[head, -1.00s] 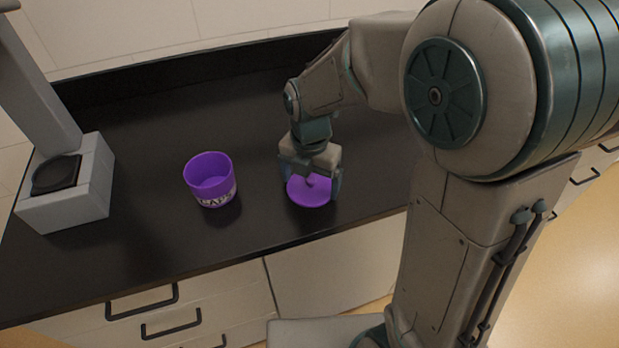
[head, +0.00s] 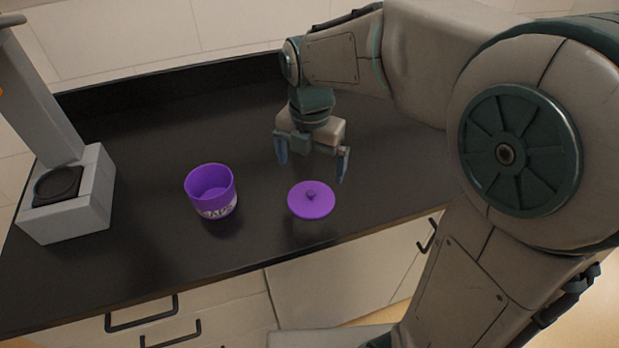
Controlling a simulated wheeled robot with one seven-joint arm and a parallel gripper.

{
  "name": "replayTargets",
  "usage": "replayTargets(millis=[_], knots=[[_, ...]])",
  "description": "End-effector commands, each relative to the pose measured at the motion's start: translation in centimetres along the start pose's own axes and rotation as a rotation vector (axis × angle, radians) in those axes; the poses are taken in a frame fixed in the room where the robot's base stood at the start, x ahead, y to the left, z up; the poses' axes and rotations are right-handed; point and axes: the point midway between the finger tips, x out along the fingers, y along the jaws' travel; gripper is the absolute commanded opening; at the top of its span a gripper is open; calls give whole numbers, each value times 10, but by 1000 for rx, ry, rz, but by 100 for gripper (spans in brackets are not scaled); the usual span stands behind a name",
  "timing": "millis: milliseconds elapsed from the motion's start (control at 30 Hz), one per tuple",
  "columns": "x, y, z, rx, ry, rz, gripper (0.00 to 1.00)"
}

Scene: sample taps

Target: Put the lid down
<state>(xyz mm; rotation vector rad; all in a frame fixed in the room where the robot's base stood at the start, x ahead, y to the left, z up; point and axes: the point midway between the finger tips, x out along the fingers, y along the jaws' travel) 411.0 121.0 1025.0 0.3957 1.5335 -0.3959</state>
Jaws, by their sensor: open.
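The purple lid (head: 308,203) lies flat on the black counter, knob up, near the front edge. The purple jar (head: 211,190) stands upright and open to the left of the lid, with white and dark lettering low on its side. My gripper (head: 312,168) points down above and just behind the lid. Its two fingers are spread wide apart with nothing between them. The fingers are clear of the lid's knob.
A grey stand-like device (head: 68,195) with a dark round pad is at the left end of the black counter (head: 150,255). Drawers with dark handles are below the front edge. The counter behind the jar is clear.

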Motion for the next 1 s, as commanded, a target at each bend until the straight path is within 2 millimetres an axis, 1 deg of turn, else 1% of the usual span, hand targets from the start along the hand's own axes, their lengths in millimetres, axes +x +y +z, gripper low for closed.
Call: replayTargets(millis=[33,200,367,467,567,667,1000], knots=[[-9,0,0,0,-2,2,100],[-26,0,0,0,0,0,100],[-31,-1,0,6,0,0,100],[-31,-5,0,66,-4,4,100],[-31,-17,-1,219,-14,16,100],[-30,-34,-2,455,-25,36,100],[-20,-92,-13,1342,-36,132,100]])
